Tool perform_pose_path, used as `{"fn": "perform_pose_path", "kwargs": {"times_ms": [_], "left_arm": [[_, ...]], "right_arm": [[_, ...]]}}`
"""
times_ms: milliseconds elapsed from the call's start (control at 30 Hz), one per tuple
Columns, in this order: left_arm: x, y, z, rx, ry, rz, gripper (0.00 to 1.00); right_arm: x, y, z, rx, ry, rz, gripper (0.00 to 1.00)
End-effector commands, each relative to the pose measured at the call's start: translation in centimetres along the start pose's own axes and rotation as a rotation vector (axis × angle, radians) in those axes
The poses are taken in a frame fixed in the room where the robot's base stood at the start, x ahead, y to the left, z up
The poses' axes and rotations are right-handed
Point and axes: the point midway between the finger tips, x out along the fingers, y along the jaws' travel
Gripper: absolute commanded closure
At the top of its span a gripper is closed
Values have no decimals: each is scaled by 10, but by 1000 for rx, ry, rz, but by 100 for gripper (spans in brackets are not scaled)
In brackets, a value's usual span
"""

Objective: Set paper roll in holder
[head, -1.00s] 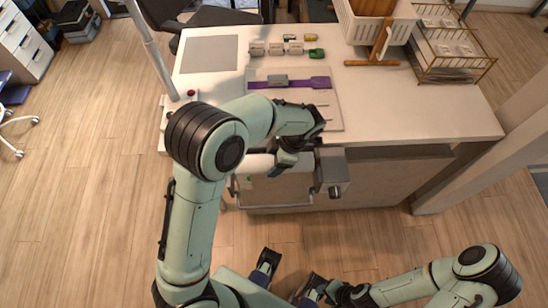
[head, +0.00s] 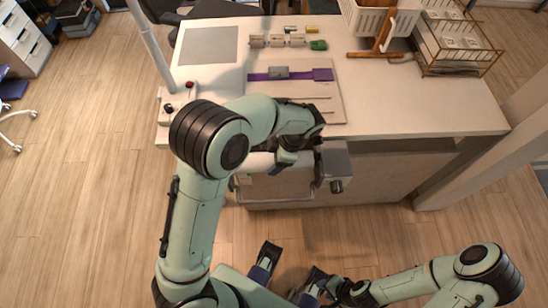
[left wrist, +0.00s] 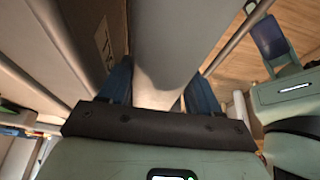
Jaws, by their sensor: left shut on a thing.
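The paper roll (head: 256,162) is a pale cylinder lying sideways along the counter's near side. My left gripper (head: 288,160) is shut around the roll toward its right part. In the left wrist view the pale roll (left wrist: 178,40) runs between the two blue fingers (left wrist: 158,90). The holder (head: 336,162) has a grey end block on the right and a thin bar frame below the roll. The roll's right end is hidden behind my gripper, so I cannot tell if it touches the holder. My right gripper (head: 290,274) is open and empty, low in front of the counter.
The counter (head: 430,100) holds a board (head: 335,95) with a purple strap (head: 322,75), small blocks, a white basket (head: 365,20) on a wooden stand and a wire rack (head: 457,45). A red button (head: 189,84) sits at the left. A slanted pillar (head: 470,170) stands right. Open floor lies left.

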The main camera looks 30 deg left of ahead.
Motion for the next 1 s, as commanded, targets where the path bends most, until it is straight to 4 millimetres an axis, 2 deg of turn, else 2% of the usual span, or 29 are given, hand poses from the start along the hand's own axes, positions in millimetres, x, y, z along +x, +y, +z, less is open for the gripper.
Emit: {"fn": "perform_pose_path", "kwargs": {"times_ms": [1000], "left_arm": [[10,0,4,0,0,0,81]], "right_arm": [[8,3,0,1,-3,1,61]]}}
